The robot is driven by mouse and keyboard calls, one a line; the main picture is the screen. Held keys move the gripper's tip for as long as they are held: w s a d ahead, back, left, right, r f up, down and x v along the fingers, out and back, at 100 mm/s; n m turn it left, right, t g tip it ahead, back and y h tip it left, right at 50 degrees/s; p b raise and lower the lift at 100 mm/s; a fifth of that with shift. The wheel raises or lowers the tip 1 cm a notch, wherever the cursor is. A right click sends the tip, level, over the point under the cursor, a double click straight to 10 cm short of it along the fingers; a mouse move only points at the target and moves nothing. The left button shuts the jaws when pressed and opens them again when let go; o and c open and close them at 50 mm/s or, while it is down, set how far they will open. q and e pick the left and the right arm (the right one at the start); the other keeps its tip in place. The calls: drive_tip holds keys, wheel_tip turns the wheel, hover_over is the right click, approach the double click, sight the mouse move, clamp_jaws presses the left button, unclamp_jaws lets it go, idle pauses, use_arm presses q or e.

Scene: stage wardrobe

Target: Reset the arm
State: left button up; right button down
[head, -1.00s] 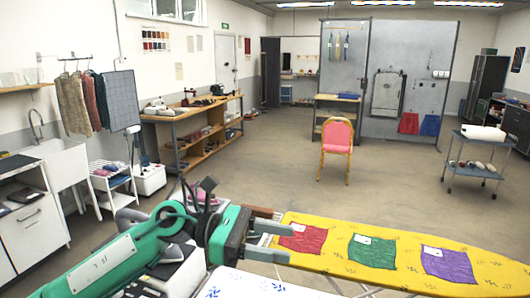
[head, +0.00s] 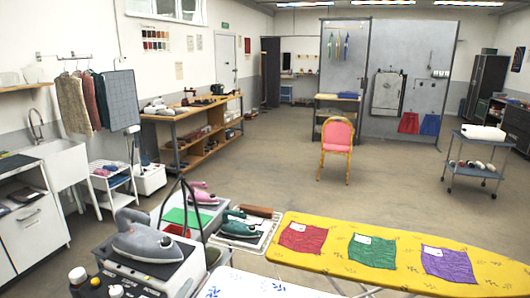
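Neither of my grippers shows in the head view now, and no part of my arms is in sight. The yellow ironing board (head: 325,264) stands at the lower right. On it lie a red cloth (head: 303,237), a green cloth (head: 372,252) and a purple cloth (head: 448,264), apart from each other. I cannot tell how my grippers stand.
At the lower left a grey iron (head: 147,243) sits on a steam station. Behind it are a pink iron (head: 201,195) and a teal iron (head: 240,226). A pink chair (head: 337,134) stands on open floor. A trolley (head: 474,160) is at the right.

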use_arm(q)
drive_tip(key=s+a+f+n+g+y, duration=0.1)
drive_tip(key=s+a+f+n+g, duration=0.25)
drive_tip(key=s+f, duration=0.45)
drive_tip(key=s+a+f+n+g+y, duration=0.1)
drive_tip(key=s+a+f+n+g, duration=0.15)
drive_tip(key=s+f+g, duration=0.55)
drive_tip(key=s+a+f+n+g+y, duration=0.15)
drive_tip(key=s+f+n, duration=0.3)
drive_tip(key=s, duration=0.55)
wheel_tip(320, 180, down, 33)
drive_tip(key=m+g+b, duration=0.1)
drive_tip(key=b, duration=0.2)
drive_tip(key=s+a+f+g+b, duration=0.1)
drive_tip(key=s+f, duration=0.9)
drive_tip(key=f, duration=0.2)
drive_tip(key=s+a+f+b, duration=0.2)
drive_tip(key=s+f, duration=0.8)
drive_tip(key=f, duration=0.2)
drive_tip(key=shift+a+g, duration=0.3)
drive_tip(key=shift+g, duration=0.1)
